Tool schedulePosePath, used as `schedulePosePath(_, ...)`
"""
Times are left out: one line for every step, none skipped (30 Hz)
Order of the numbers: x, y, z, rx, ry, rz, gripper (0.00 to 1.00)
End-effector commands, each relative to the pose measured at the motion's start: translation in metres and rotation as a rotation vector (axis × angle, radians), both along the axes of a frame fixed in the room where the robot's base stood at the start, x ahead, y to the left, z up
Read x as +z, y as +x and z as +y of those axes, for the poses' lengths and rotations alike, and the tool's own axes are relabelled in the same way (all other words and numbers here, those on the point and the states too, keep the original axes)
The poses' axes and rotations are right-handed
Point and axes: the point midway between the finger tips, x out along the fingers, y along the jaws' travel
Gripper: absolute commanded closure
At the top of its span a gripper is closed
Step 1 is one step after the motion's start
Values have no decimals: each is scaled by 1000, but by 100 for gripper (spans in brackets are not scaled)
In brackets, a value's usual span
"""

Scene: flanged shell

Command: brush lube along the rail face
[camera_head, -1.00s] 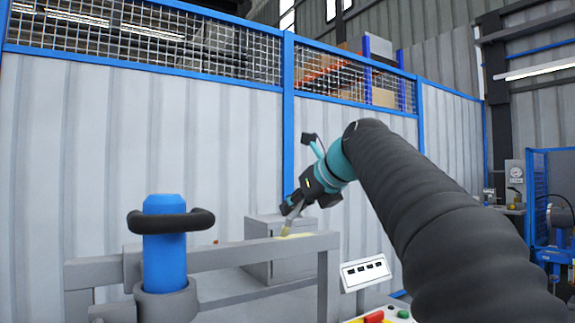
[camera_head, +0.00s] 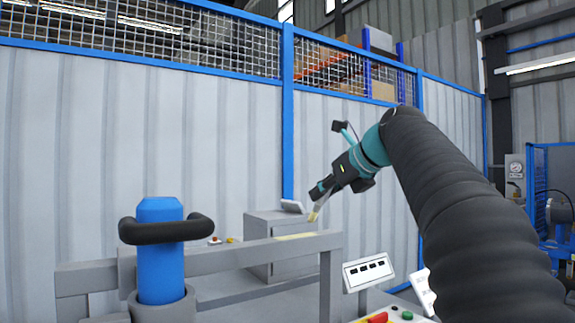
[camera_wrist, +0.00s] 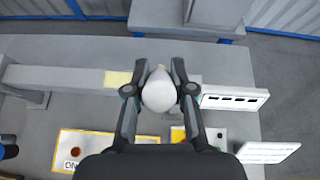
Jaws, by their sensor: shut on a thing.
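The grey rail (camera_head: 215,260) runs level across the front, with a pale yellow patch (camera_head: 294,236) on its top near the right end. In the wrist view the rail (camera_wrist: 60,77) lies across the picture, and the patch (camera_wrist: 117,78) shows just left of the fingers. My gripper (camera_head: 323,191) is shut on a brush (camera_head: 319,206) and holds it tilted, its yellowish bristles down. The bristles appear above the rail's right end, apart from it. In the wrist view my gripper (camera_wrist: 158,91) has the brush's pale rounded handle end (camera_wrist: 158,92) between its fingers; its bristles are mostly hidden there.
A blue post with a black ring (camera_head: 160,250) stands at the rail's left. A grey cabinet (camera_head: 262,230) is behind the rail. A white panel (camera_head: 368,272) and push buttons (camera_head: 378,318) are at the right. A mesh-topped fence (camera_head: 286,120) closes the back.

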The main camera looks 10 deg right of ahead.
Motion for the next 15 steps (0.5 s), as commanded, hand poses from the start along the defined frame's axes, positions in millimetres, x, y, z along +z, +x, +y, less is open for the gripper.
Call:
schedulePosePath(3, 1, -1, -1, 0, 2, 100)
schedulePosePath(6, 1, -1, -1, 0, 2, 100)
schedulePosePath(9, 1, -1, -1, 1, 2, 100)
schedulePosePath(12, 1, -1, -1, 0, 1, 100)
schedulePosePath(15, 1, -1, 1, 1, 3, 100)
schedulePosePath(19, 1, 0, 2, 1, 1, 100)
schedulePosePath(22, 1, 0, 2, 0, 1, 100)
schedulePosePath(24, 1, 1, 3, 0, 1, 100)
schedulePosePath(28, 1, 1, 4, -1, 1, 100)
schedulePosePath(30, 1, 2, 4, 0, 2, 100)
schedulePosePath(33, 1, 3, 4, 0, 1, 100)
schedulePosePath(37, 2, 3, 7, -1, 1, 100)
schedulePosePath(40, 2, 4, 8, 0, 0, 100)
schedulePosePath(42, 2, 5, 10, 0, 2, 100)
schedulePosePath(45, 2, 6, 11, 0, 1, 100)
